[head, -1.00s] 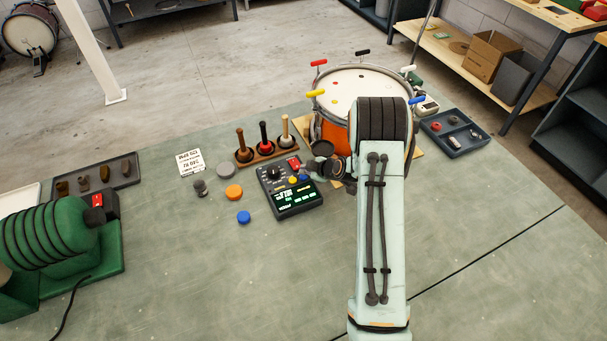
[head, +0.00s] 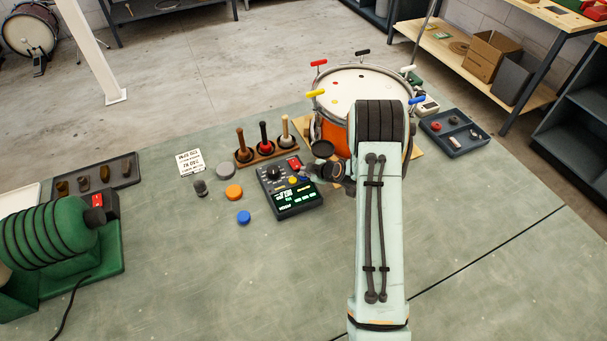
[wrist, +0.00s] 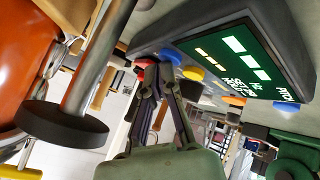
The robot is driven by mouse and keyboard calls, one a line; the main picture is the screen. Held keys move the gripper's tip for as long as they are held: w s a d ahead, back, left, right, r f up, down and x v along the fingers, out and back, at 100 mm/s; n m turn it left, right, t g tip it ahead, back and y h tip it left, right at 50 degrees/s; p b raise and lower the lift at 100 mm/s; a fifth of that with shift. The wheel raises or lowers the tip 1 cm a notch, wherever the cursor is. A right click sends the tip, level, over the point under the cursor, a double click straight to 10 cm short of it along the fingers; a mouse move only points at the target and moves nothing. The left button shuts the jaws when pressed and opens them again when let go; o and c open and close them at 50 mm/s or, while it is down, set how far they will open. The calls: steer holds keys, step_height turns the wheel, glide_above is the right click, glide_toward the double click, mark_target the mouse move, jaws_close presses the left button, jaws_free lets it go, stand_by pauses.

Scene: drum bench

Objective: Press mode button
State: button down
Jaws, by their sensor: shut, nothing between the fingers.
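The dark tuner unit (head: 292,213) lies on the bench left of my arm, with a lit screen (head: 297,199), a knob (head: 274,173), a red switch (head: 294,163) and a yellow button (head: 292,181). In the wrist view, the screen (wrist: 240,58), the yellow button (wrist: 193,73) and a blue button (wrist: 171,56) show on its face. My gripper (wrist: 160,68) is shut and empty, with its tips close to the blue button. I cannot tell whether they touch it. No mode label is readable. In the head view, my wrist partly covers the unit's right side.
An orange drum (head: 329,132) with coloured tuning keys stands behind my arm. A mallet rack (head: 266,153) is behind the unit. Orange (head: 234,192) and blue (head: 243,217) pucks lie to its left. The bench in front is clear.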

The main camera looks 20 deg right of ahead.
stand_by(0.4)
steer(key=shift+r, duration=0.45)
steer(key=shift+r, duration=0.1)
steer(key=shift+r, duration=2.95)
